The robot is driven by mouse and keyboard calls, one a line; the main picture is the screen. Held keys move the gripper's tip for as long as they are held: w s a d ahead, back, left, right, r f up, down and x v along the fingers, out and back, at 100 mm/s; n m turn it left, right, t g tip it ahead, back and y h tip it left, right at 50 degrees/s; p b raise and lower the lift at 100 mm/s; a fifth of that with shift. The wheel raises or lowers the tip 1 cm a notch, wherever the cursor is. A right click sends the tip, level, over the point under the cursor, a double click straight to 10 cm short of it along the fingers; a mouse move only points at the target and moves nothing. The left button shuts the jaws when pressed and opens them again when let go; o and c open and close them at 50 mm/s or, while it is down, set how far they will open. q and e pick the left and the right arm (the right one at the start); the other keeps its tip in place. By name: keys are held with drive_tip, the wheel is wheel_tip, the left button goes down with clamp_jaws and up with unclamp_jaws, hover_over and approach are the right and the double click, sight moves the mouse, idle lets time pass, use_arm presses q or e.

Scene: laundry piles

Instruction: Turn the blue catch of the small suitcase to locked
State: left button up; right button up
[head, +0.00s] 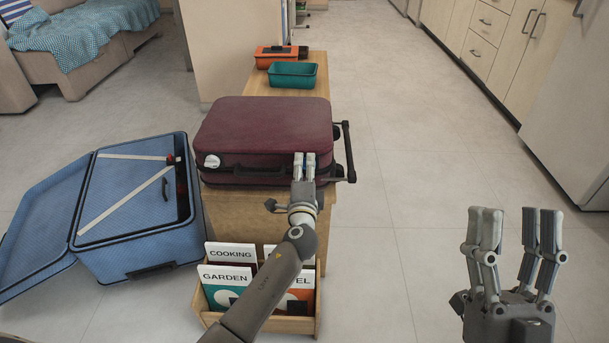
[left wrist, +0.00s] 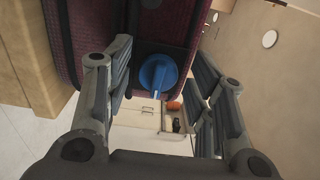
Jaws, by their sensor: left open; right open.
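The small suitcase (head: 262,127) is maroon, closed and lies flat on the wooden bench. Its front side with the dark handle faces me. My left gripper (head: 304,160) is at the right part of that front side. In the left wrist view, the blue catch (left wrist: 158,75) is a round knob with a raised grip, on the suitcase's dark edge (left wrist: 170,56). It shows between the open, empty fingers, with visible gaps on both sides. The catch is hidden in the head view. My right gripper (head: 514,228) is open and empty, away at the lower right.
An open blue suitcase (head: 150,255) with cream straps lies on the floor at left. A wooden rack (head: 268,324) of labelled cards stands in front of the bench (head: 265,215). A teal bin (head: 292,75) and an orange bin (head: 276,58) stand behind. The floor at right is clear.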

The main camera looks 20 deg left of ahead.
use_arm(q)
drive_tip(key=v, duration=1.2)
